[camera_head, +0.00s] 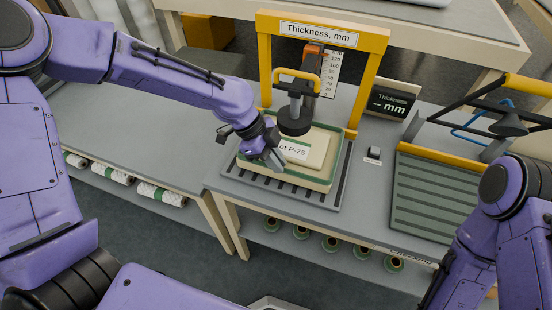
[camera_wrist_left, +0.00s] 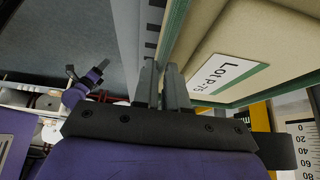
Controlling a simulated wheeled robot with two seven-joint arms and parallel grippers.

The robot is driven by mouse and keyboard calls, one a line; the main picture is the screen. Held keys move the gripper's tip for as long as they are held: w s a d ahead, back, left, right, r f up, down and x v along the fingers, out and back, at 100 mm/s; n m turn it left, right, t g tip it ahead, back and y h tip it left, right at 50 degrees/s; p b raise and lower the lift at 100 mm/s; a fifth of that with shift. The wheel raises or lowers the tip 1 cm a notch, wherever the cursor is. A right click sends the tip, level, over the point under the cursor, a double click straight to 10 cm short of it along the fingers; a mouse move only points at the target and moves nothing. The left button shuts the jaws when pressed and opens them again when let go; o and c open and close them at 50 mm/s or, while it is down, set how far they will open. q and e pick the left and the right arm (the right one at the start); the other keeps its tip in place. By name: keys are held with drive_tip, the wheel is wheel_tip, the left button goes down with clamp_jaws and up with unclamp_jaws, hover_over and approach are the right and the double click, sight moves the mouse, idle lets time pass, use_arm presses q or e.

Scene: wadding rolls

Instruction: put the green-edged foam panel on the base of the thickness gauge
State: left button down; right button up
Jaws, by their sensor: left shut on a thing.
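The green-edged foam panel (camera_head: 318,154) is a cream slab with a green rim and a label reading Lot P-75. It lies flat over the slatted grey base (camera_head: 335,196) of the yellow-framed thickness gauge (camera_head: 264,70), below the dark round presser foot (camera_head: 295,120). I cannot tell whether it touches the slats. My left gripper (camera_head: 275,160) is shut on its near left edge; the left wrist view shows the fingers (camera_wrist_left: 163,85) at the panel's green rim (camera_wrist_left: 180,40).
A thickness display (camera_head: 392,100) and a small dark button block (camera_head: 373,153) stand right of the base. A green ribbed tray (camera_head: 425,195) lies farther right. Several green-ended rolls (camera_head: 330,243) sit on the shelf below. The left table (camera_head: 135,130) is mostly clear.

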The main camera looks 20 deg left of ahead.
use_arm(q)
drive_tip(key=shift+w+f, duration=0.1)
drive_tip(key=shift+f, duration=0.45)
drive_tip(key=c, duration=1.2)
unclamp_jaws()
drive_tip(key=shift+r, duration=0.1)
drive_tip(key=b+v, duration=0.1)
drive_tip(key=v, duration=1.1)
